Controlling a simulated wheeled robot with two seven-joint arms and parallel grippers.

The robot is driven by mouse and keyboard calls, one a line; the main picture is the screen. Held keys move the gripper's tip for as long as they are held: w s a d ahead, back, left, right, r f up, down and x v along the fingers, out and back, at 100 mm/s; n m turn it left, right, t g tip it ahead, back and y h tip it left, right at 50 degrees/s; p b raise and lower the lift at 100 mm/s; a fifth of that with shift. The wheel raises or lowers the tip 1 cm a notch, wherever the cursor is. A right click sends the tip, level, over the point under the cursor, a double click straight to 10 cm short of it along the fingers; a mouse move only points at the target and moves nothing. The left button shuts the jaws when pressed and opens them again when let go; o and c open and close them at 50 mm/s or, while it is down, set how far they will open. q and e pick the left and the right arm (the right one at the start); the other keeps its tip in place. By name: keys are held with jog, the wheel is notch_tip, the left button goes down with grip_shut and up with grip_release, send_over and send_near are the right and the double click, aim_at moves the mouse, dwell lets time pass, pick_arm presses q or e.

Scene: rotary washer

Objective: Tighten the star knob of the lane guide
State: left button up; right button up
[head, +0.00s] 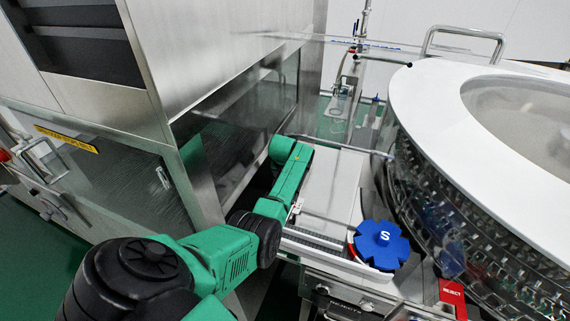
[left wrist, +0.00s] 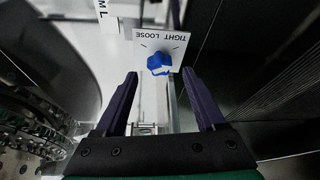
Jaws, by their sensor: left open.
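In the left wrist view, a small blue star knob (left wrist: 158,63) sits on a white plate (left wrist: 172,40) lettered TIGHT and LOOSE. A pale mark shows on the knob's face; which word it points to is hard to tell. My left gripper (left wrist: 161,82) is open, its two dark purple fingers spread wide below the knob in the picture. The knob lies just past the fingertips, between their lines, and nothing is held. In the head view my green left arm reaches over the lane beside the steel cabinet; its fingers and the knob are hidden there. My right gripper is not in view.
A large blue star wheel (head: 381,244) marked S stands at the lane's near end. The round washer (head: 520,150) with a white rim fills the right. A steel cabinet (head: 240,60) stands close left of the arm.

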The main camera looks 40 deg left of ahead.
pick_arm(q)
jog(key=b+v, duration=0.1)
jog(key=v, duration=1)
jog(key=shift+r+b, duration=0.25)
jog(key=shift+b, duration=0.1)
jog(key=shift+s+d, duration=0.1)
jog(key=shift+s, duration=0.05)
